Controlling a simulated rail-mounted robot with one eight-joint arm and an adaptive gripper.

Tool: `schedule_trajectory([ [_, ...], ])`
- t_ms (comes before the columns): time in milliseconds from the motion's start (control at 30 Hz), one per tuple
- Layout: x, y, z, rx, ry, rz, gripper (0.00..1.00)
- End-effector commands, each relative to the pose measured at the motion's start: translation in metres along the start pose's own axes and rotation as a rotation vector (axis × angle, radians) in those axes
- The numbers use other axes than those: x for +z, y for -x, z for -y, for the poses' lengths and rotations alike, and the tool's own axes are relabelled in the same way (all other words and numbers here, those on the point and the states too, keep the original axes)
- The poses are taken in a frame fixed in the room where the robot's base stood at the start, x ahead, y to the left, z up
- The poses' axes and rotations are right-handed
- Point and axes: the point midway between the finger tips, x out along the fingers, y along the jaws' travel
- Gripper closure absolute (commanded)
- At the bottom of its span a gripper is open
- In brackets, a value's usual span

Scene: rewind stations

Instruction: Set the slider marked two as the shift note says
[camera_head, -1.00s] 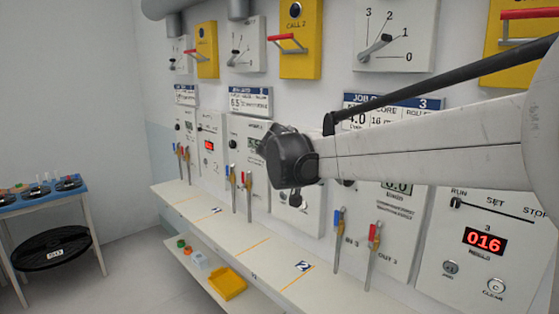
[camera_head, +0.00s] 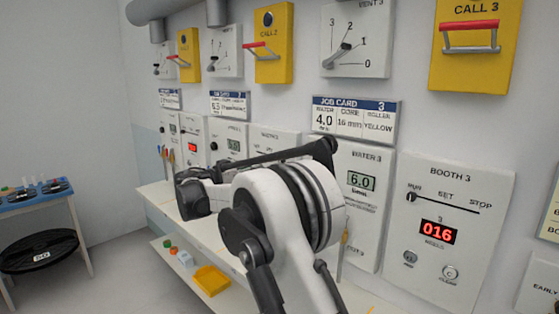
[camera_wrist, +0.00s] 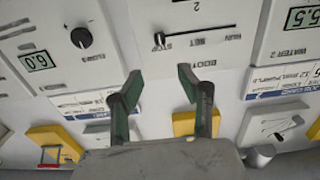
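The white booth 2 panel (camera_wrist: 210,80) is upside down in the wrist view, with a slider track (camera_wrist: 200,33) marked RUN, SET and STOP. Its dark slider knob (camera_wrist: 160,40) sits at the STOP end. My gripper (camera_wrist: 159,78) is open and empty, its two green-padded fingers apart in front of the panel's title edge, short of the knob in the picture. In the head view the booth 2 panel (camera_head: 270,138) is mostly hidden behind my arm, and I cannot make out the gripper. A pale notice (camera_head: 550,215) is cut off at the right edge and unreadable.
The booth 3 panel (camera_head: 450,255) has its slider knob (camera_head: 411,197) at RUN. Yellow call boxes (camera_head: 274,68) with red handles and white vent dials (camera_head: 357,50) stick out above. A ledge (camera_head: 150,200) runs below; a blue-topped table (camera_head: 35,198) stands at the left.

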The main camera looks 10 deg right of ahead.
Motion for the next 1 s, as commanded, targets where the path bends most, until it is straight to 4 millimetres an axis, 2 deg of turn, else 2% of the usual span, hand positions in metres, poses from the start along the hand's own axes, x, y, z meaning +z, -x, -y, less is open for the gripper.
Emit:
schedule_trajectory([
  [133, 0.0, -0.008, 0.001, 0.002, -0.005, -0.005, 0.64],
  [267, 0.0, -0.025, 0.001, 0.002, -0.004, -0.004, 0.64],
  [600, -0.001, -0.089, 0.001, 0.003, -0.003, -0.003, 0.64],
  [800, -0.001, -0.119, 0.001, 0.002, -0.003, -0.003, 0.64],
  [1000, 0.0, -0.135, 0.001, 0.0, -0.003, -0.003, 0.64],
])
